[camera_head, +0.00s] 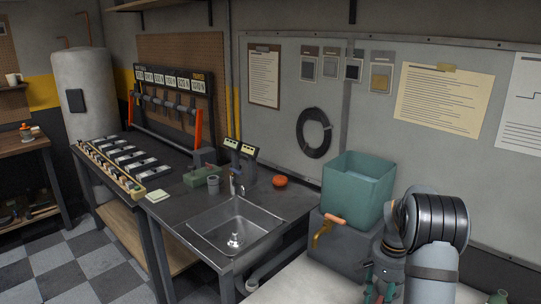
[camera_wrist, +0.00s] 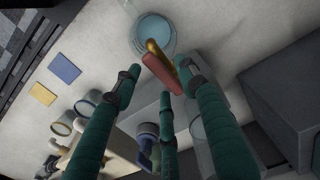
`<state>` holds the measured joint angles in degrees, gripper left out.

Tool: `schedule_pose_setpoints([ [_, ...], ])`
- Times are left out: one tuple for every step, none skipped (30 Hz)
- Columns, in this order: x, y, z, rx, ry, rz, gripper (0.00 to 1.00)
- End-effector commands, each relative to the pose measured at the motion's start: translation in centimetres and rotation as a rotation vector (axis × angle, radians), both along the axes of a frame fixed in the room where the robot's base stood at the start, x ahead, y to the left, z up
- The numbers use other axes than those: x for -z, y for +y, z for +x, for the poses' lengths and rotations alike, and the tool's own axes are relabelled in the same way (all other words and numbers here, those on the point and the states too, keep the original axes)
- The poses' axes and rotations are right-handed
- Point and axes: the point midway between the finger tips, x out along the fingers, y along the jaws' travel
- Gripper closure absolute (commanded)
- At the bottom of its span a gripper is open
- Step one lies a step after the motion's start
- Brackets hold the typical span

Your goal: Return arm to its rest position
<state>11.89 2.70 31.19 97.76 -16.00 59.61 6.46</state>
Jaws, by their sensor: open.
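My arm comes in from the right in the head view. My gripper (camera_head: 377,290) hangs low there, beside the grey block (camera_head: 345,246) and a little below the teal tank (camera_head: 357,190). In the wrist view my gripper (camera_wrist: 160,80) has its green fingers spread apart, with nothing clearly held between them. A brass tap (camera_head: 321,236) with an orange handle (camera_head: 336,219) sits on the block's front. In the wrist view a red handle (camera_wrist: 163,73) with a yellow part shows near the fingertips; I cannot tell whether they touch it. A light-blue round vessel (camera_wrist: 153,32) lies beyond it.
A steel sink (camera_head: 238,226) is set in the dark bench, with a grey cup (camera_head: 213,182) and an orange-red object (camera_head: 280,181) behind. A pale surface (camera_head: 310,285) lies below my gripper. Blue and yellow squares (camera_wrist: 43,94) and jars (camera_wrist: 63,123) show in the wrist view.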

Motion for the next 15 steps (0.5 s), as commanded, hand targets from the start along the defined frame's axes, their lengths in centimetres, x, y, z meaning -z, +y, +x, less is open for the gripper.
schedule_pose_setpoints([
  [-0.06,-0.02,-0.03,-0.006,0.001,0.001,0.58],
  [-0.04,-0.03,-0.03,-0.009,0.001,0.001,0.58],
  [-0.03,-0.03,-0.03,-0.01,0.001,0.001,0.58],
  [-0.02,-0.03,-0.03,-0.01,0.001,0.001,0.58],
  [-0.01,-0.03,-0.03,-0.01,0.001,0.001,0.58],
  [-0.01,-0.03,-0.03,-0.01,0.001,0.001,0.58],
  [-0.02,-0.03,-0.03,-0.01,0.001,0.001,0.58],
  [-0.02,-0.03,-0.04,-0.01,0.001,0.001,0.58],
  [-0.02,-0.03,-0.03,-0.01,0.001,0.001,0.58],
  [-0.05,-0.03,-0.03,-0.009,0.001,0.001,0.58],
  [-0.1,-0.02,-0.01,-0.006,0.0,0.0,0.58],
  [-0.22,0.0,0.01,-0.001,0.0,0.0,0.58],
  [-0.35,0.01,0.06,0.006,-0.001,-0.001,0.58],
  [-0.53,0.04,0.1,0.016,-0.002,0.0,0.58],
  [-0.85,0.1,0.11,0.035,-0.001,0.0,0.58],
])
